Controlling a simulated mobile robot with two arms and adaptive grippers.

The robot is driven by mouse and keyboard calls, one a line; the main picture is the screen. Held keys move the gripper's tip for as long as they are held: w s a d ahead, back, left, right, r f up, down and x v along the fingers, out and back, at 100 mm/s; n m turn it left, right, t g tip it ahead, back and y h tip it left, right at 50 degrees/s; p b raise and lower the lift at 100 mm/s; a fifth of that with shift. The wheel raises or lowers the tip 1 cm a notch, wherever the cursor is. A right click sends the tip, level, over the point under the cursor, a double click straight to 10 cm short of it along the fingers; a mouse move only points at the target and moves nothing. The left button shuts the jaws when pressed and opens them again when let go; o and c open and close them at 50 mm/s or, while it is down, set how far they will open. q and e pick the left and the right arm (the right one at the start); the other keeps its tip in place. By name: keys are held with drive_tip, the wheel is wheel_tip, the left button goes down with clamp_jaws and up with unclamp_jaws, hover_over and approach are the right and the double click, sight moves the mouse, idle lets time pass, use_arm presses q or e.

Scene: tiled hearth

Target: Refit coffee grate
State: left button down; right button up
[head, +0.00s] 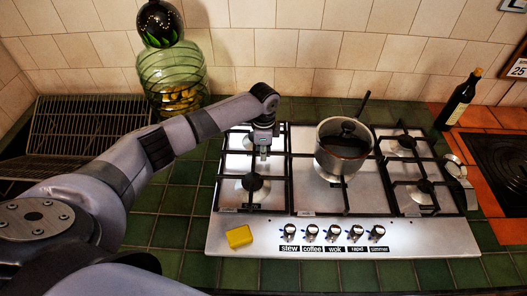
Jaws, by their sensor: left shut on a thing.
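The steel hob (390,229) has black grates over its burners. The left grate (278,179) is a dark rectangular frame with crossbars, lying over the two left burners. My left gripper (263,147) points down at the rear part of this grate and is shut on it. The fingertips are small and partly hidden by the wrist, so the exact bar held is unclear. I cannot tell whether the grate sits flush on the hob. A knob labelled "coffee" (311,233) is on the front panel, among several labelled knobs. My right gripper is not in view.
A glass-lidded pot (342,150) stands at the middle of the hob. The right grate (412,158) is bare. A yellow sponge (239,237) lies front left. A dark bottle (458,101), green glass jar (172,78) and wire rack (85,125) stand around the hob.

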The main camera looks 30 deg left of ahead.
use_arm(q)
drive_tip(key=shift+w+f, duration=0.1)
drive_tip(key=shift+f, duration=0.15)
idle(0.7)
drive_tip(key=c, duration=1.8)
unclamp_jaws()
drive_tip(key=shift+o, duration=0.5)
drive_tip(key=shift+s+f, duration=0.1)
drive_tip(key=shift+s, duration=0.1)
wheel_tip(320, 180, up, 12)
drive_tip(key=shift+d, duration=0.1)
